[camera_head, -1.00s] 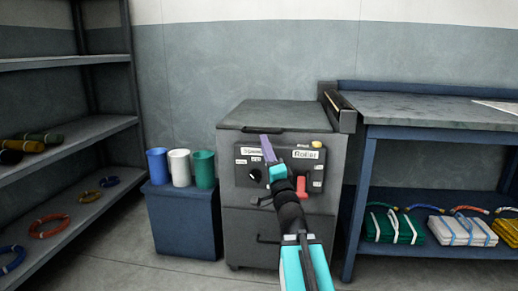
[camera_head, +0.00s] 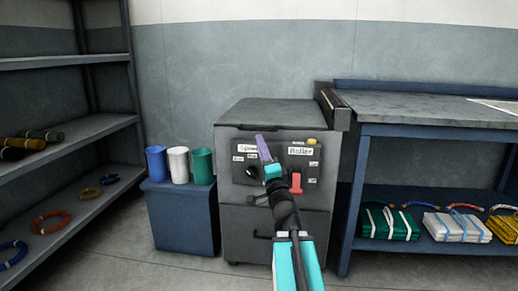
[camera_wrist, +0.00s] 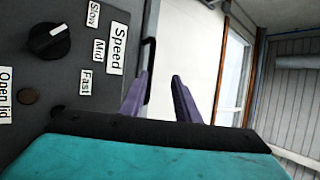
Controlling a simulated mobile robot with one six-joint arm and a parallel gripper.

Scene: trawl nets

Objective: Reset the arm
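My gripper (camera_head: 263,147) is raised in front of the grey machine's control panel, at the end of my arm. In the wrist view its two purple fingers (camera_wrist: 160,92) stand apart with nothing between them, so it is open and empty. The grey machine (camera_head: 270,222) carries a panel with a "Speed" label (camera_wrist: 117,47), a black dial (camera_wrist: 48,42) and a "Roller" label (camera_head: 300,151). A red lever (camera_head: 296,184) sits on the panel's right side. My arm hides part of the panel and the machine's lower front.
A blue bin stand (camera_head: 182,223) with blue, white and green cups is left of the machine. Shelves (camera_head: 95,132) with coloured rope coils stand at far left. A blue workbench (camera_head: 440,132) with folded nets below is at right. The floor at front left is clear.

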